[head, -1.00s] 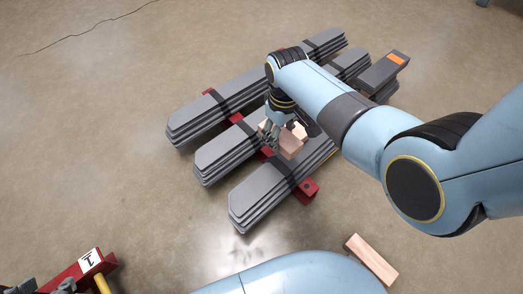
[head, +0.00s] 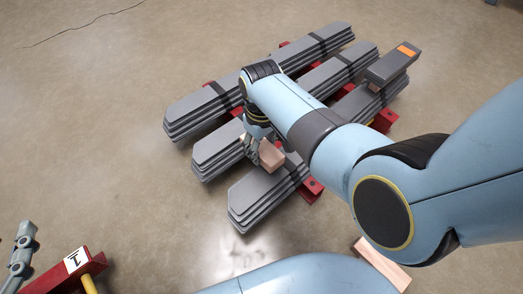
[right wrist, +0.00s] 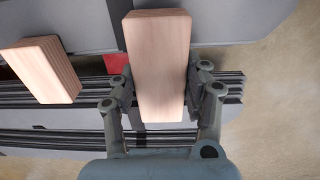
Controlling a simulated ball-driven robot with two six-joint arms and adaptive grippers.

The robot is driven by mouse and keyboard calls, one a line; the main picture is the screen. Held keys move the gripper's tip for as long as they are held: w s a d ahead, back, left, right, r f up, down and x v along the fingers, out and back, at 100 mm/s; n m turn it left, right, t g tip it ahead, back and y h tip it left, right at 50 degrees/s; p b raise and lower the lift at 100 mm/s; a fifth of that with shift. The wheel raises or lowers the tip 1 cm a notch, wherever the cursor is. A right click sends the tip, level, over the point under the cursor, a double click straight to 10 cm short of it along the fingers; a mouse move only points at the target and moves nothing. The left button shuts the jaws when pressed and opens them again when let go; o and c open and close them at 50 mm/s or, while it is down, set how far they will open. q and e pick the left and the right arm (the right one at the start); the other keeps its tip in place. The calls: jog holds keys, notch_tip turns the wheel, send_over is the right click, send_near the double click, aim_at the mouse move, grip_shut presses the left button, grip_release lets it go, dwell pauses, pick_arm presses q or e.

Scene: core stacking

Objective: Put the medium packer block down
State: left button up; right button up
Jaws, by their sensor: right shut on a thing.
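My right gripper (head: 254,150) is shut on a pale wooden packer block (head: 272,153) over the near ends of the grey bar stacks. In the right wrist view the block (right wrist: 157,65) lies lengthwise between the two fingers (right wrist: 160,95). Whether it touches the bars under it cannot be told. A second wooden block (right wrist: 40,68) lies to its left in that view; the arm seems to hide it in the head view. A grey jointed part at the lower left edge looks like my left gripper (head: 22,250); its opening cannot be judged.
Several grey layered bar stacks (head: 275,195) lie on red rails (head: 311,190). A dark bar with an orange patch (head: 407,50) lies at the upper right. Another wooden block (head: 383,265) is at the lower right. A red stand (head: 75,272) is at the lower left.

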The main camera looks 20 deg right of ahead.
pick_arm(q)
jog(key=w+d+r+m+t+h+b, duration=0.1)
jog(key=w+r+t, duration=0.3)
jog(key=r, duration=0.5)
pick_arm(e)
jog(key=shift+f, duration=0.7)
pick_arm(q)
jog(key=shift+w+r, duration=0.1)
jog(key=shift+w, duration=0.05)
pick_arm(e)
jog(key=shift+f, duration=0.1)
jog(key=o, duration=1.3)
jog(key=shift+c, duration=0.2)
pick_arm(q)
jog(key=shift+r, duration=0.25)
